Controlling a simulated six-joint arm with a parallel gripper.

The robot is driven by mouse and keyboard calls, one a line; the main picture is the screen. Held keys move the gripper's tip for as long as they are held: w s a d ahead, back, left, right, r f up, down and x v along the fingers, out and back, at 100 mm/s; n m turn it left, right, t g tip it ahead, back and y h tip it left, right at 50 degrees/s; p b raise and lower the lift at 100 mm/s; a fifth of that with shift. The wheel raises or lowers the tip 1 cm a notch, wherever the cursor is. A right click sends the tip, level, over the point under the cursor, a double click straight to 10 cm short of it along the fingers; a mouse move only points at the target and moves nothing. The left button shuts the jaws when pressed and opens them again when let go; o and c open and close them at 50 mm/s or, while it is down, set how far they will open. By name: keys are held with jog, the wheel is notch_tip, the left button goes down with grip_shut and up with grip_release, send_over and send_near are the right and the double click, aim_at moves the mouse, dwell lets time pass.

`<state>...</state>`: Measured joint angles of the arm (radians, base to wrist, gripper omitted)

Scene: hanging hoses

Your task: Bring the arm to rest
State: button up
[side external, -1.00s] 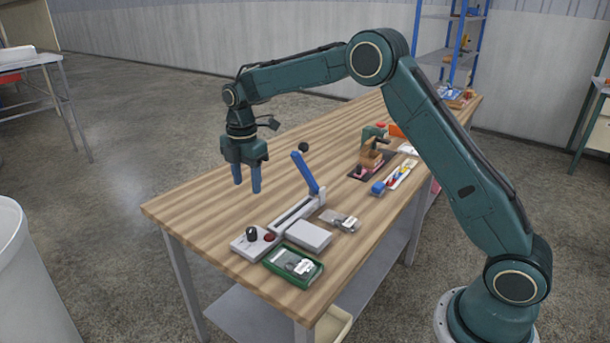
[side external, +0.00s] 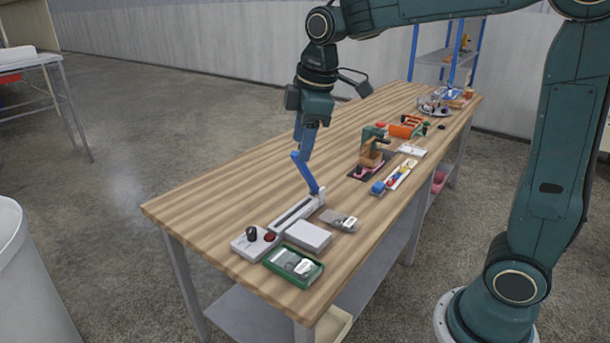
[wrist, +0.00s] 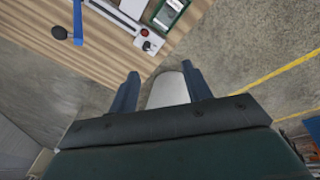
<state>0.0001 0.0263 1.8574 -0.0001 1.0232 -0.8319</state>
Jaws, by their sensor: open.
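My gripper (side external: 303,138) points down in the side view, with its two blue fingers seen nearly edge-on. In the wrist view its fingers (wrist: 160,80) stand well apart, with nothing held between them. The wooden workbench (side external: 230,175) lies below. In the side view the fingertips overlap the top of a blue lever (side external: 305,174) on a grey device. The wrist view shows that lever (wrist: 78,22) and its black knob off to the upper left, apart from the fingers. A white bin (wrist: 168,92) shows on the floor between the fingers.
A grey box with knobs (side external: 254,243), a green-cased meter (side external: 294,265) and a white box (side external: 308,235) sit at the bench's near end. A green and brown tool (side external: 372,152) and an orange item (side external: 405,127) stand farther back. The bench's left side is bare.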

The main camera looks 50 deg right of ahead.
jog(key=s+f+m+t, duration=0.1)
jog(key=s+m+t, duration=0.2)
jog(key=s+m, duration=0.6)
jog(key=shift+s+f+m, duration=0.3)
jog(key=shift+s+f, duration=0.1)
jog(key=shift+s, duration=5.8)
